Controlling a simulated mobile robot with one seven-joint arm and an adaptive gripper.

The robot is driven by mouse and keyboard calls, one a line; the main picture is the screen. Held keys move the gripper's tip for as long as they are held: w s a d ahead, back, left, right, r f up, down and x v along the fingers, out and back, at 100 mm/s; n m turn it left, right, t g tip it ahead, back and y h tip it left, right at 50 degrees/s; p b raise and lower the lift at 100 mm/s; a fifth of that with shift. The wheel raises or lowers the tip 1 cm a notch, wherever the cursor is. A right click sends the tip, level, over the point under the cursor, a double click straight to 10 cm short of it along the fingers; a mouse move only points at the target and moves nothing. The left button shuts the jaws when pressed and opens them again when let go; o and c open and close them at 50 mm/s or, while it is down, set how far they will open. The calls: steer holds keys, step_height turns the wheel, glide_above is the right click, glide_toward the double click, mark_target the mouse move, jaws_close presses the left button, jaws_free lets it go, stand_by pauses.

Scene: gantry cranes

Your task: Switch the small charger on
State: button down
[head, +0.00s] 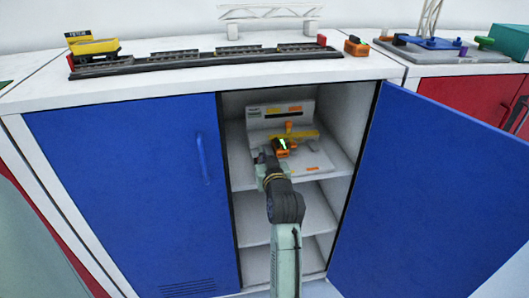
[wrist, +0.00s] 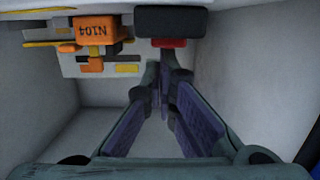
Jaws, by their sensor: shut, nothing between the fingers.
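The cabinet compartment holds a white stand with an upright labelled back panel (head: 262,114); I cannot tell for sure which part is the small charger. An orange and black block (head: 280,148) with a small green mark sits on it. In the wrist view an orange block marked N104 (wrist: 95,32) appears upside down at upper left. A black box (wrist: 170,20) with a red piece (wrist: 168,43) at its edge lies just beyond my fingertips. My gripper (wrist: 158,70) is shut and empty, pointing into the compartment. In the head view my arm hides part of the shelf.
The blue right door (head: 440,190) stands open; the blue left door (head: 130,190) is shut. Compartment walls (head: 345,125) are close on both sides. A lower shelf (head: 310,210) looks empty. On top are a black track (head: 200,60), a yellow wagon (head: 95,47) and an orange block (head: 356,46).

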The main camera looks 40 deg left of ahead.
steer(key=shift+w+a+r+h+p, duration=0.1)
steer(key=shift+w+h+p, duration=0.1)
steer(key=shift+h+p, duration=0.4)
steer(key=shift+a+f+y, duration=0.1)
steer(key=shift+f+y, duration=0.15)
steer(key=shift+y, duration=0.05)
steer(key=r+p, duration=0.2)
steer(key=r, duration=0.1)
steer(key=r+p, duration=0.2)
steer(key=shift+w+a, duration=0.2)
steer(key=shift+w, duration=0.05)
steer(key=shift+s+d+f+b, duration=0.25)
steer(key=shift+s+d+b, duration=0.45)
steer(key=shift+b, duration=0.15)
steer(key=r+b+v, duration=0.1)
steer(key=v, duration=0.7)
steer(key=shift+r, duration=0.3)
steer(key=shift+w+a, duration=0.15)
steer(key=shift+w, duration=0.05)
